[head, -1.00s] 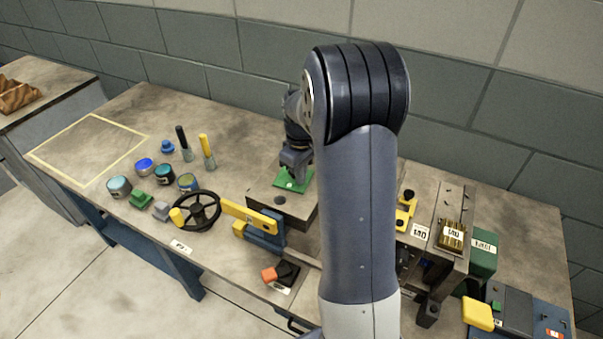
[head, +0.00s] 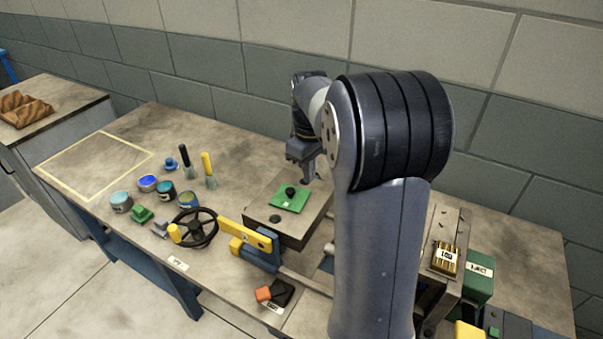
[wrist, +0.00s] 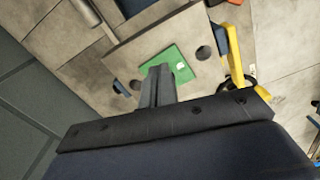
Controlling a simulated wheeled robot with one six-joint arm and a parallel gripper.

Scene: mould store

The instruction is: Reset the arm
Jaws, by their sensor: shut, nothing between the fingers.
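My gripper (head: 303,165) hangs above and behind the block-like fixture on the bench, shut and empty. In the wrist view its closed fingers (wrist: 158,84) point at a green plate (wrist: 167,64). The green plate also shows in the head view (head: 288,201), lying flat on top of the grey fixture block (head: 262,211), with a small black knob (head: 290,191) on it. My gripper is apart from the plate. My upper arm covers part of the bench at the right.
Several paint pots and two brushes (head: 209,170) are at the left, near an empty yellow-outlined area (head: 95,160). A green box (head: 480,280) stands at the right. A block wall (head: 230,75) runs behind.

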